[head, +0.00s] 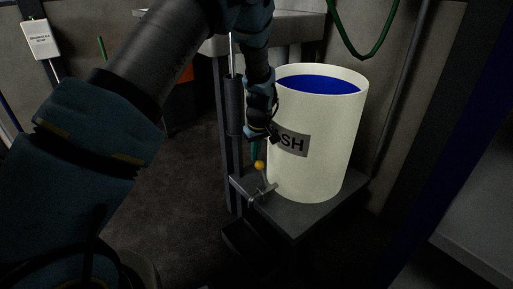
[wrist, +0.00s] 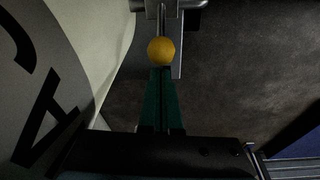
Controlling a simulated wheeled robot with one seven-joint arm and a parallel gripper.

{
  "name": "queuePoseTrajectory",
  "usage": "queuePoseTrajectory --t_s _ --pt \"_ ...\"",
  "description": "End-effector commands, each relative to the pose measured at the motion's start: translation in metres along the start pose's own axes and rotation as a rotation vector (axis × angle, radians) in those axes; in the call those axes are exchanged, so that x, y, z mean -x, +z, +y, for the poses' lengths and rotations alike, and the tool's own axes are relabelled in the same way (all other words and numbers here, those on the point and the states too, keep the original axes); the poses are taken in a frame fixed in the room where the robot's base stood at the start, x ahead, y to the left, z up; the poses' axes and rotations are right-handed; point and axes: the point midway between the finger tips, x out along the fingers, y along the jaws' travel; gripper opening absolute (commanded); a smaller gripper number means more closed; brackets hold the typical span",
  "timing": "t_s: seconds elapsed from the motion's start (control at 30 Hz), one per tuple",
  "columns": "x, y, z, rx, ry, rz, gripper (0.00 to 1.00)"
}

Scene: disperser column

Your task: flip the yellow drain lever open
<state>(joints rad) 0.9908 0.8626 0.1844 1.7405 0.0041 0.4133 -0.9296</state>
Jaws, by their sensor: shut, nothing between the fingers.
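The yellow drain lever knob (head: 260,164) is a small ball on a metal valve (head: 262,190) at the front left of the cream bucket's base. In the wrist view the yellow ball (wrist: 161,51) is at upper centre, with the metal valve (wrist: 168,8) behind it at the top edge. My gripper (head: 257,152) is shut and empty, its green fingers pointing down just above the ball. In the wrist view the green fingertips (wrist: 161,70) reach the ball's lower edge; I cannot tell whether they touch it.
The cream bucket (head: 325,160) with blue contents (head: 318,84) stands on a dark platform (head: 300,215), close to the right of my gripper. A dark post (head: 220,130) stands behind to the left. The floor (head: 190,185) at left is clear.

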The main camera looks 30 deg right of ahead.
Motion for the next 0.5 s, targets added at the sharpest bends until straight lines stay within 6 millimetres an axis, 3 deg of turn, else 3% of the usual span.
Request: queuePoseTrajectory --t_s 0.13,0.5 --pt "-0.0127 0.0001 0.0005 -0.001 0.001 0.000 0.00" --pt "-0.0145 0.0001 0.0006 -0.001 0.001 0.000 0.00"
